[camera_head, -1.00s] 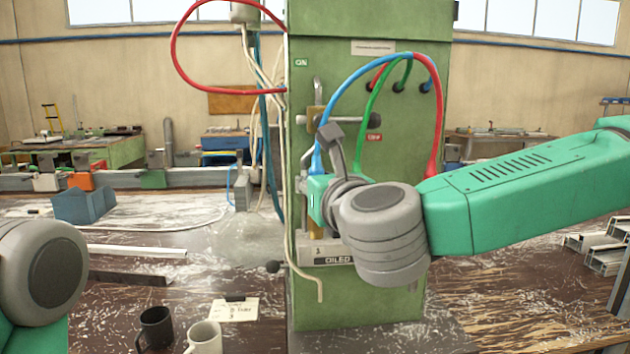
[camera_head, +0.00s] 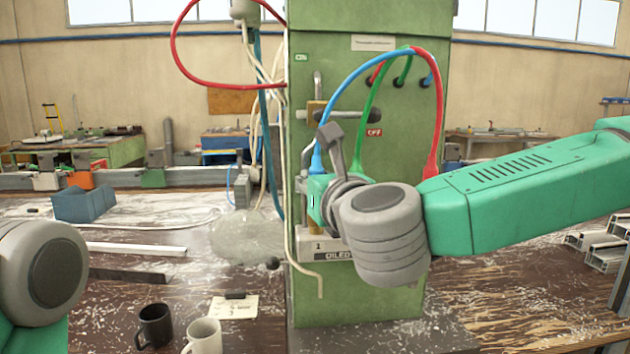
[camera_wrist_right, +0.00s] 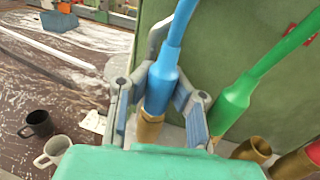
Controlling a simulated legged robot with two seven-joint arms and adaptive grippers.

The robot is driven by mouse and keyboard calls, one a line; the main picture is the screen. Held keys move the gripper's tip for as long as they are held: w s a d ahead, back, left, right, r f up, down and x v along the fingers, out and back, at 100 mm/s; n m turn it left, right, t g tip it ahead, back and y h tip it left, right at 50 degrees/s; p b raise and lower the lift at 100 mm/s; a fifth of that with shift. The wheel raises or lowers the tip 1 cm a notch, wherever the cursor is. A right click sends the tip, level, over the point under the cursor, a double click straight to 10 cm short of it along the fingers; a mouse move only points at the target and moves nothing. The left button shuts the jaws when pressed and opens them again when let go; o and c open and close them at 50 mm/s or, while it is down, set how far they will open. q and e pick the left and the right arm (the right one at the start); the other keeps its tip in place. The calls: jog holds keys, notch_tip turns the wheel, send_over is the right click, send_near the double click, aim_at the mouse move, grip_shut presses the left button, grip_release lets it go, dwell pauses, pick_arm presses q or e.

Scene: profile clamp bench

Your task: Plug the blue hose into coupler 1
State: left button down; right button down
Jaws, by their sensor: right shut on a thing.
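My right gripper (camera_wrist_right: 160,101) is shut on the blue hose (camera_wrist_right: 165,85), around its thick plug end. In the wrist view a brass fitting (camera_wrist_right: 150,129) sits directly under the blue plug, in line with it; whether the plug is seated in it is not clear. In the head view the blue hose (camera_head: 345,88) arches from the green machine down into my right gripper (camera_head: 318,190). A plate marked 1 (camera_head: 319,246) is just below the gripper, and my wrist partly hides the coupler area. My left gripper is out of view; only an arm joint shows.
A green hose (camera_wrist_right: 234,98) hangs close beside the right finger, near another brass coupler (camera_wrist_right: 252,150). A red hose (camera_head: 433,120) hangs further right.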

jog(key=shift+f, duration=0.35)
jog(key=c, duration=1.6)
grip_release()
jog(key=shift+o, duration=0.2)
jog(key=shift+s, duration=0.1)
jog(key=b+v, duration=0.2)
jog(key=v, duration=0.6)
jog(key=shift+s, duration=0.4)
